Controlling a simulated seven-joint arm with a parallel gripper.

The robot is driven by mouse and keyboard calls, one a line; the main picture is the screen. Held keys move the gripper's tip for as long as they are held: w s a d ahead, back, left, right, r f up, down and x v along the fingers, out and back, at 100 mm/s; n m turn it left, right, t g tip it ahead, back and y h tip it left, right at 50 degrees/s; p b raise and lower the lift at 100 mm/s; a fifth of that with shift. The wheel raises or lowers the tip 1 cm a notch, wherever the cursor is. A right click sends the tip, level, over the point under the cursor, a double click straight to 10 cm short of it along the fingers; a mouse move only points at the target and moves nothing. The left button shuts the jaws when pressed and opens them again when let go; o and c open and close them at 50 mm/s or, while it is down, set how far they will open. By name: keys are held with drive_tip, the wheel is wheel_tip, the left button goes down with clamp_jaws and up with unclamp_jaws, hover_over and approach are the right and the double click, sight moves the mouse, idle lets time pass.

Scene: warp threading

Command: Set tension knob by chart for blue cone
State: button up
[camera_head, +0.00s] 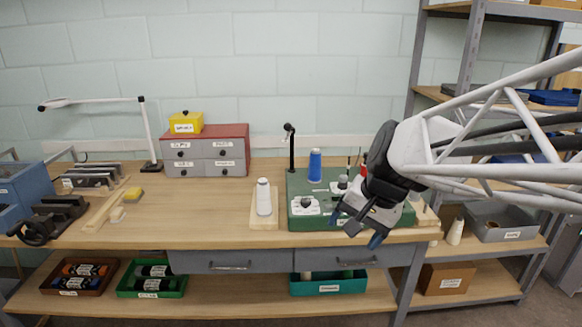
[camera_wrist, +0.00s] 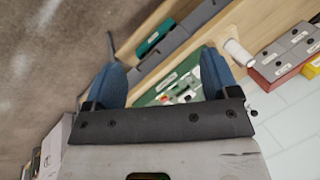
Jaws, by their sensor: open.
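The blue cone (camera_head: 315,166) stands upright at the back left of the green board (camera_head: 296,184) on the workbench. A white plate (camera_head: 305,206) with dark round parts lies at the board's front left; I cannot tell which part is the tension knob. I cannot make out a readable chart. My gripper (camera_head: 360,230) is open and empty, with blue fingertips, in front of the board's right part and hiding some of it. In the wrist view the green board (camera_wrist: 187,78) shows beyond and between the two spread fingers (camera_wrist: 162,62), apart from them.
A black post (camera_head: 291,150) rises at the board's back left. A red-topped drawer box (camera_head: 206,152) bears a yellow box (camera_head: 186,122). Shelving stands at right.

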drive_tip(key=w+a+m+y, duration=0.25)
drive_tip(key=w+m, duration=0.25)
drive_tip(key=w, duration=1.1)
drive_tip(key=m+t+y, duration=0.5)
drive_tip(key=m+t, duration=0.3)
drive_tip(key=m, duration=0.9)
approach(320, 158)
drive_tip(key=shift+h, duration=0.25)
drive_tip(key=x, duration=0.4)
drive_tip(key=shift+w+a+r, duration=0.15)
drive_tip(key=shift+w+a, duration=0.05)
drive_tip(key=shift+a, duration=0.05)
drive_tip(key=shift+x, duration=1.3)
drive_tip(key=shift+x, duration=2.55)
drive_tip(key=shift+s+a, duration=0.1)
